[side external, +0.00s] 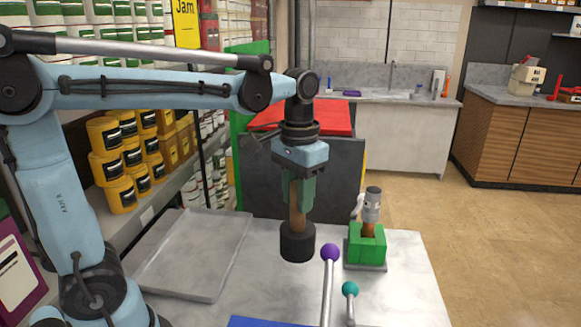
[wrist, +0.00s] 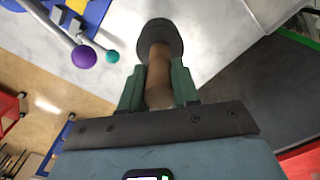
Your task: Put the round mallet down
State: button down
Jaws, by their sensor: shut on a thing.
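The round mallet has a dark cylindrical head (side external: 297,242) and a brown wooden handle (side external: 298,208). My gripper (side external: 302,192) is shut on the handle, and the mallet hangs head down over the light worktop (side external: 395,300). I cannot tell whether the head touches the worktop. In the wrist view the green fingers of my gripper (wrist: 158,88) sit on both sides of the handle (wrist: 158,72), with the dark head (wrist: 160,38) beyond the fingertips. The upper end of the handle is hidden between the fingers.
A grey tray (side external: 190,255) lies left on the worktop. A green block pump (side external: 366,245) with a grey cylinder stands to the right. Rods with a purple ball (side external: 330,252) and a teal ball (side external: 349,289) rise in front. A dark box with a red top (side external: 335,118) stands behind.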

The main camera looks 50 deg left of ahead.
jog(key=w+a+r+n, duration=0.2)
jog(key=w+r+n, duration=0.1)
jog(key=w+n, duration=0.25)
jog(key=w+a+f, duration=0.3)
jog(key=a+f, duration=0.8)
jog(key=shift+w, duration=0.15)
jog(key=shift+a+f, duration=0.1)
jog(key=shift+f, duration=0.05)
jog(key=c, duration=0.8)
grip_release()
